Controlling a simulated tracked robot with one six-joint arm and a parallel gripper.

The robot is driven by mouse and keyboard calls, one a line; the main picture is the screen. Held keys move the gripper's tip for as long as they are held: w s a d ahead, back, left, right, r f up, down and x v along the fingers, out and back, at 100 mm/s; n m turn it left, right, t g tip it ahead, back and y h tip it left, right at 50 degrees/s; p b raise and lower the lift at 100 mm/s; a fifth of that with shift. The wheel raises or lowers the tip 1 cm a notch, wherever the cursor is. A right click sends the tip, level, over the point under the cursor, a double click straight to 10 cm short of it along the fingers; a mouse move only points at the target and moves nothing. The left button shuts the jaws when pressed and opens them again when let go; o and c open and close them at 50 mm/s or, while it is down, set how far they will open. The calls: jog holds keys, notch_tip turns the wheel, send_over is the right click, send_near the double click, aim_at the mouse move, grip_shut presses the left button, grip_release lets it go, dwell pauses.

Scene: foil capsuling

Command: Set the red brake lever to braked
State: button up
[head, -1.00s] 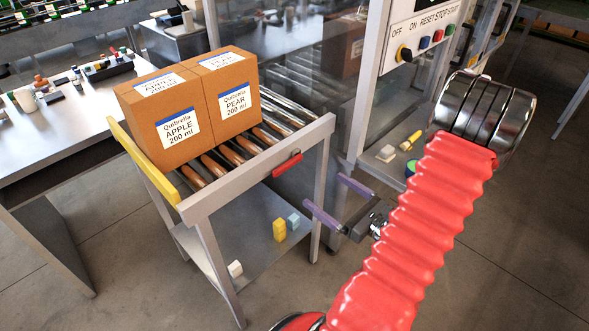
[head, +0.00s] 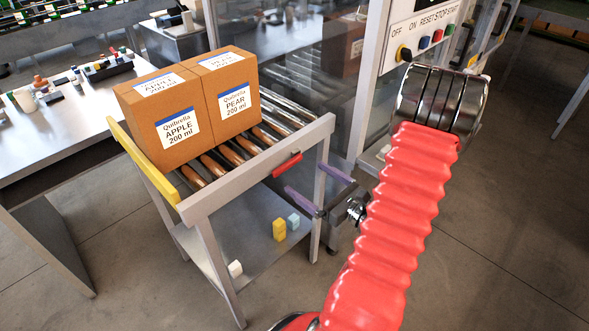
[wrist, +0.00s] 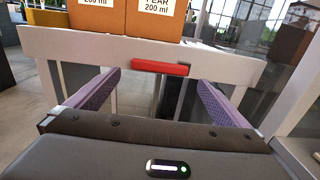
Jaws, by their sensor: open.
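The red brake lever (head: 287,165) is a short bar on the front rail of the roller cart. It lies along the rail, with its right end slightly higher in the head view. In the wrist view the lever (wrist: 160,68) looks level and sits ahead, between my gripper's fingers. My gripper (head: 312,191) is open and empty, with two purple pads. It is in front of the rail, to the lower right of the lever, and its fingertips appear short of it. In the wrist view my gripper (wrist: 157,80) has one finger on each side of the lever.
Two cartons, APPLE (head: 160,120) and PEAR (head: 232,98), stand on the cart's rollers. The cart's lower shelf (head: 255,262) holds several small blocks. A machine with a button panel (head: 425,38) stands at the right. A steel workbench (head: 65,130) is at the left.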

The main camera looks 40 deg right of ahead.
aim_at(290, 166)
jog(key=shift+w+a, duration=0.1)
jog(key=shift+w, duration=3.4)
jog(key=shift+c, duration=0.5)
jog(key=c, duration=1)
